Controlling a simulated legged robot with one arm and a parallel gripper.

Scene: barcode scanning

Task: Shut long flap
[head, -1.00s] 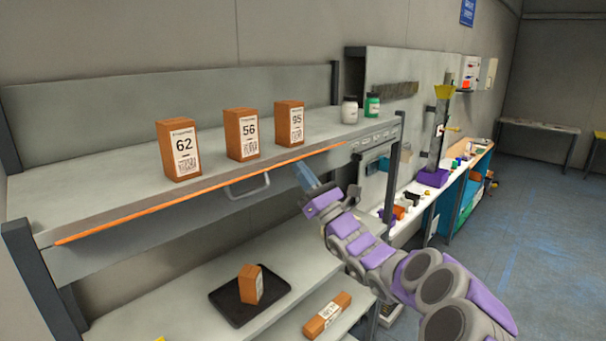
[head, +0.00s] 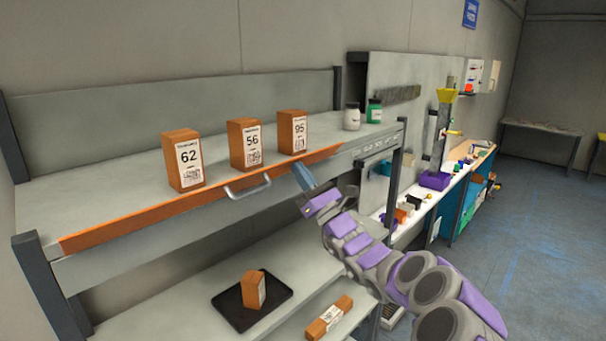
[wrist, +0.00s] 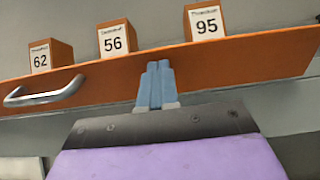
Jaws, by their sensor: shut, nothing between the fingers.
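The long flap (head: 140,220) is an orange panel along the front edge of the upper shelf. Its orange face shows, with a metal handle (head: 248,189) near its right part. In the wrist view the flap (wrist: 240,62) runs across the picture, with the handle (wrist: 43,96) at the left. My gripper (head: 303,176) is near the flap's right end, to the right of the handle. In the wrist view its blue fingers (wrist: 154,70) are together and empty, overlapping the flap's face. I cannot tell whether they touch it.
Orange boxes marked 62 (head: 184,160), 56 (head: 244,144) and 95 (head: 292,132) stand on the upper shelf (head: 90,185) behind the flap. Two small jars stand at its right end. A black tray (head: 232,312) with an orange box lies on the lower shelf, beside another box.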

